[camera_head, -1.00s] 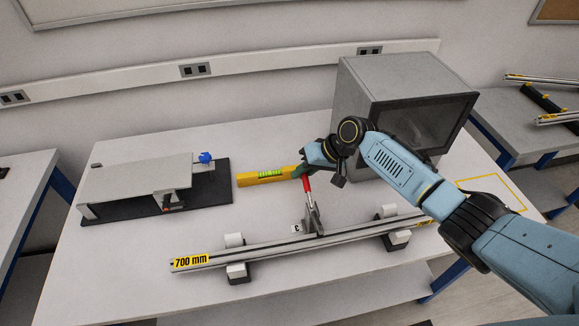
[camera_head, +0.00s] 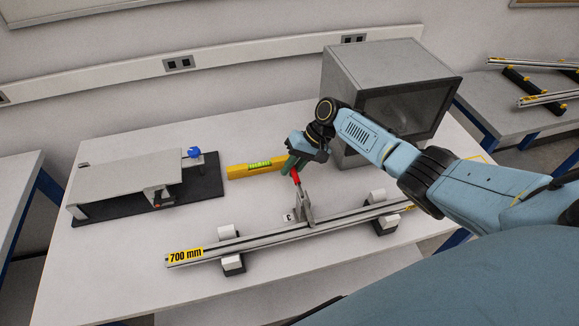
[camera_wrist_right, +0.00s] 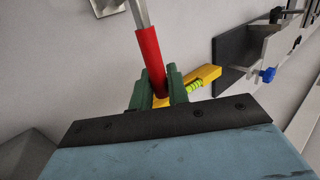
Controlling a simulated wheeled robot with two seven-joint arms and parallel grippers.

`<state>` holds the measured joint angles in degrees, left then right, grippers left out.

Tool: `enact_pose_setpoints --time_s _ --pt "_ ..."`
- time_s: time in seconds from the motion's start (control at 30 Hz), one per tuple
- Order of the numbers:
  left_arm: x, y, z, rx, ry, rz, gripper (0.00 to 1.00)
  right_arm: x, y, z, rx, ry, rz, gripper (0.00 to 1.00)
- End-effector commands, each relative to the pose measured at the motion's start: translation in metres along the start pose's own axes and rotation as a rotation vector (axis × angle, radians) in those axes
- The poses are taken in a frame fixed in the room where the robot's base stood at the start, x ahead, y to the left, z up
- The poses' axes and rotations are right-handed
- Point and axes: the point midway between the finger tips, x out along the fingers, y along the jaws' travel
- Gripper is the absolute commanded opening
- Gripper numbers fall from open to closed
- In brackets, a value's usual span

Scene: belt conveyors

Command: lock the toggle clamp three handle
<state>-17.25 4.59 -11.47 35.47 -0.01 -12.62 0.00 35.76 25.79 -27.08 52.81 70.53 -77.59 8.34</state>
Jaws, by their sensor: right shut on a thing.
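The toggle clamp three (camera_head: 304,207) stands on the aluminium rail, beside a small tag marked 3 (camera_head: 288,216). Its red handle (camera_head: 296,177) points up and toward the back. My right gripper (camera_head: 293,166) is shut on the red handle near its end. In the right wrist view the red handle (camera_wrist_right: 150,60) runs between the two green fingers of the gripper (camera_wrist_right: 158,88), with the metal lever (camera_wrist_right: 138,12) beyond it. My left gripper is not in view.
The rail (camera_head: 250,241), labelled 700 mm, rests on two black-and-white supports (camera_head: 232,263). A yellow spirit level (camera_head: 240,171) lies just behind the gripper. A grey box-shaped machine (camera_head: 375,65) stands at the back right. A black-based fixture with a blue knob (camera_head: 194,152) is at left.

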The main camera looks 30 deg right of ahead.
Motion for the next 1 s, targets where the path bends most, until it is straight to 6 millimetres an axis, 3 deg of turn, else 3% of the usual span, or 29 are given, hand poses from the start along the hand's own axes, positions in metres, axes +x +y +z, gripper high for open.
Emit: enact_pose_setpoints --time_s 0.13,0.17,0.3,0.67,1.0 --pt "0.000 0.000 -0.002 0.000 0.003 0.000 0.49 0.003 0.001 0.002 0.001 -0.008 0.003 0.00" --pt "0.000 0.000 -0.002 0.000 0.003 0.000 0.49 0.003 0.001 0.002 0.001 -0.008 0.003 0.19" --pt "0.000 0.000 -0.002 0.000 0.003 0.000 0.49 0.002 0.001 0.002 0.000 -0.006 0.003 0.36" --pt "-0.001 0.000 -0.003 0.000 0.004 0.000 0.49 -0.004 -0.003 0.001 -0.002 -0.002 0.002 0.36" --pt "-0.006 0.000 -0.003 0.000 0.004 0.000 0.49 -0.052 -0.036 0.004 -0.005 0.000 0.001 0.36"
